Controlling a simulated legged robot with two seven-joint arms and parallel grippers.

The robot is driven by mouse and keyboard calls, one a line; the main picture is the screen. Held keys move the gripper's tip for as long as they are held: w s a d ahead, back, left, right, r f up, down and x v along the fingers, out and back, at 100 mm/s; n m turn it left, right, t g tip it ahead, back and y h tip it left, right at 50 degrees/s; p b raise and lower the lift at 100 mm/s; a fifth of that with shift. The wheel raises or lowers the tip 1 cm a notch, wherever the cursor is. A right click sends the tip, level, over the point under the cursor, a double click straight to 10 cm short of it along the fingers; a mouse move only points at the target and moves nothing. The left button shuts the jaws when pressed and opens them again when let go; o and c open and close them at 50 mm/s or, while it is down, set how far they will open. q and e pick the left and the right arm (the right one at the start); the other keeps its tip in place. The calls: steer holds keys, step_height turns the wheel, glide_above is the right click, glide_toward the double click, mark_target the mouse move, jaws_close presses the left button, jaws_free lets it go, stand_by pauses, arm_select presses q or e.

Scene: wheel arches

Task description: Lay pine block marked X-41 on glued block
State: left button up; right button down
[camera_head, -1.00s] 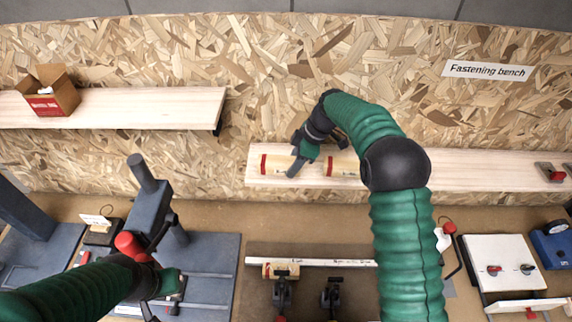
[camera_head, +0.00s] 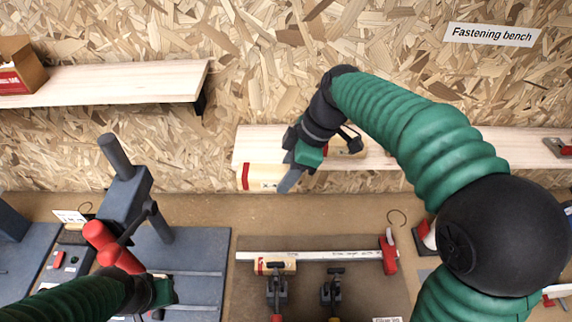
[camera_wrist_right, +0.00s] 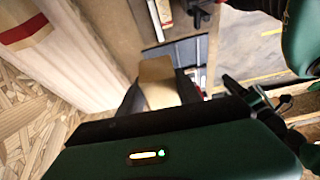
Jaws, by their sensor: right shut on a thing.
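In the right wrist view the block (camera_wrist_right: 157,82) shows as a tan face between the dark fingers (camera_wrist_right: 155,93). A small block with a red mark (camera_head: 275,264) lies at the clamp fixture on the bench; I cannot tell whether it is the glued block. My left gripper (camera_head: 162,292) is low at the left by the blue-grey press; its fingers are unclear.
Another red-banded block (camera_head: 348,146) stays on the right shelf (camera_head: 390,155), partly behind my arm. A white rail (camera_head: 330,256) and black toggle clamps (camera_head: 332,288) sit on a brown board (camera_head: 310,243). An open cardboard box (camera_head: 20,70) stands on the left shelf (camera_head: 120,82).

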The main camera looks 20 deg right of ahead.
steer(key=shift+s+a+f, duration=0.1)
steer(key=shift+s+f, duration=0.25)
steer(key=shift+s, duration=0.05)
step_height(320, 180, down, 16)
steer(key=s+b, duration=0.1)
steer(key=b, duration=0.8)
glide_above(286, 263)
steer(key=d, duration=0.2)
step_height(286, 263, down, 8)
steer(key=f, duration=0.1)
steer(key=shift+n, duration=0.3)
steer(key=f, duration=0.9)
steer(key=shift+s+a+f, duration=0.2)
steer(key=shift+a+f, duration=0.1)
steer(key=shift+a, duration=0.05)
steer(key=shift+d+f, duration=0.1)
steer(key=shift+d, duration=0.05)
steer(key=shift+f, duration=0.15)
steer(key=c, duration=0.8)
jaws_free()
steer(key=shift+c, duration=0.2)
